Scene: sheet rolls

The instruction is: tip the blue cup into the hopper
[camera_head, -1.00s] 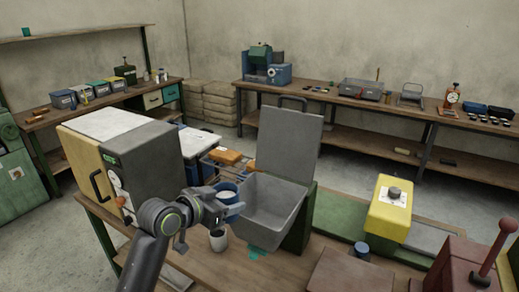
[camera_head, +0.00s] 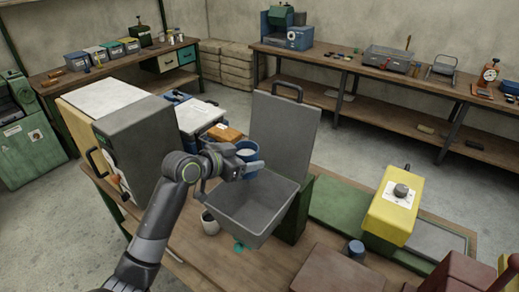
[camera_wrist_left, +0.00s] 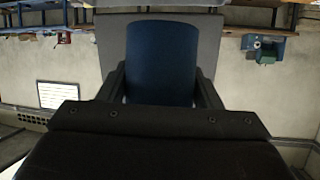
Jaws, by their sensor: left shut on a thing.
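The blue cup (camera_head: 246,152) is held at the left rear of the grey hopper (camera_head: 243,222), at about the height of its rim or above. The cup looks close to upright, with something pale inside. My left gripper (camera_head: 250,168) is shut on the cup. In the left wrist view the cup (camera_wrist_left: 162,62) fills the space between the two fingers, and the hopper's grey back panel (camera_wrist_left: 112,40) appears behind it. The hopper's visible inside looks empty. My right gripper is not in view.
A grey box-shaped machine (camera_head: 150,140) stands left of my arm. The tall grey panel (camera_head: 285,130) rises behind the hopper.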

